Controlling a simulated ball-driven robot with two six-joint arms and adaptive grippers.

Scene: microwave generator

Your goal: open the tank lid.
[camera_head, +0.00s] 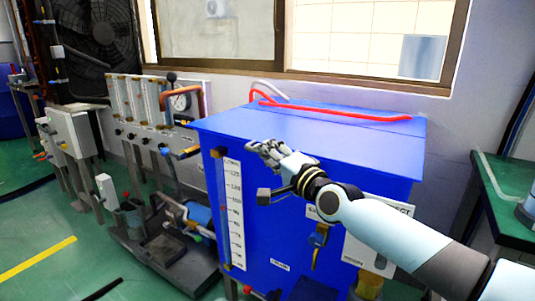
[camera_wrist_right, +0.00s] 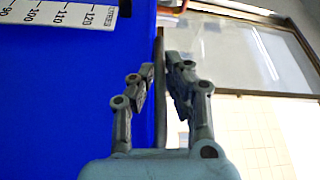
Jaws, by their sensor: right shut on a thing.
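The blue tank (camera_head: 265,215) stands in the middle of the head view, with a white level scale on its front left. Its flat blue lid (camera_head: 310,133) lies across the top and looks closed. My right gripper (camera_head: 262,147) is at the lid's front edge, with the arm coming in from the lower right. In the right wrist view the gripper (camera_wrist_right: 160,78) has its two fingers on either side of the thin lid edge (camera_wrist_right: 160,50), shut on it. The fingertip contact is small and partly hidden in the head view. My left gripper is not in view.
A red hose (camera_head: 340,113) lies along the lid's back, near the wall and window. A panel with flow tubes and a gauge (camera_head: 180,102) stands left of the tank. A green-topped table (camera_head: 505,180) is at the right. Pipes and valves sit below on the left.

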